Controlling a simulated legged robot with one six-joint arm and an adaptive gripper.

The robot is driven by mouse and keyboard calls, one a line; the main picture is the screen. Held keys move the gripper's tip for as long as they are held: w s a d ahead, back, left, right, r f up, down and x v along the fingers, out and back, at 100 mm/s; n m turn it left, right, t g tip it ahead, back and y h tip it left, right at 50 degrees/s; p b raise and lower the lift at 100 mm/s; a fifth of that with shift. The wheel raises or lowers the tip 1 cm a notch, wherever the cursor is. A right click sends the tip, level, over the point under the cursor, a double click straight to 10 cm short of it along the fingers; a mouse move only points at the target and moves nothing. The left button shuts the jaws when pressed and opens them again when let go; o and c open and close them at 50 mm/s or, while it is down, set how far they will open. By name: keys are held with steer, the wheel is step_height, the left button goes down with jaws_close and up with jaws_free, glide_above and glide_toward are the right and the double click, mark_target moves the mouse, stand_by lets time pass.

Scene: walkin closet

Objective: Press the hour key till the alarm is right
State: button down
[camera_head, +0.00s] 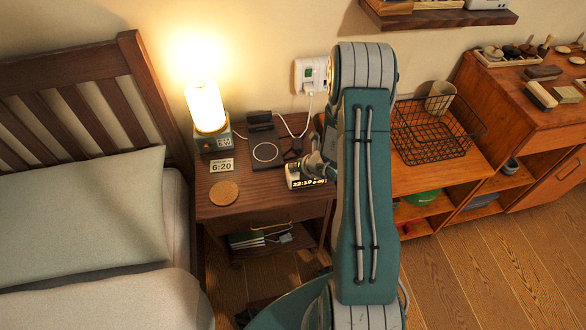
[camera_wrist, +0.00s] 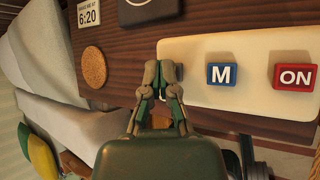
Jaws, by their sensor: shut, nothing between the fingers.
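The alarm clock (camera_head: 303,178) stands on the nightstand's right side, partly behind my arm. Its display seems to read 22:10, with smaller digits beside it that look like 6:0-something, too small to be sure. In the wrist view its cream top (camera_wrist: 215,47) carries a blue M key (camera_wrist: 221,75) and a red ON key (camera_wrist: 295,77). A sliver of another blue key (camera_wrist: 179,72) shows beside my fingertips, mostly hidden. My gripper (camera_wrist: 166,68) is shut and empty over that key; I cannot tell whether it touches. A card (camera_head: 221,167) reads 6:20.
A lit lamp (camera_head: 206,110), a round cork coaster (camera_head: 224,193) and a dark charging pad (camera_head: 265,152) share the nightstand (camera_head: 262,204). A bed (camera_head: 80,215) stands left. A wire basket (camera_head: 440,145) sits on the shelf unit at right.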

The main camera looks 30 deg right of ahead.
steer(key=shift+r, duration=0.8)
steer(key=shift+r, duration=2.55)
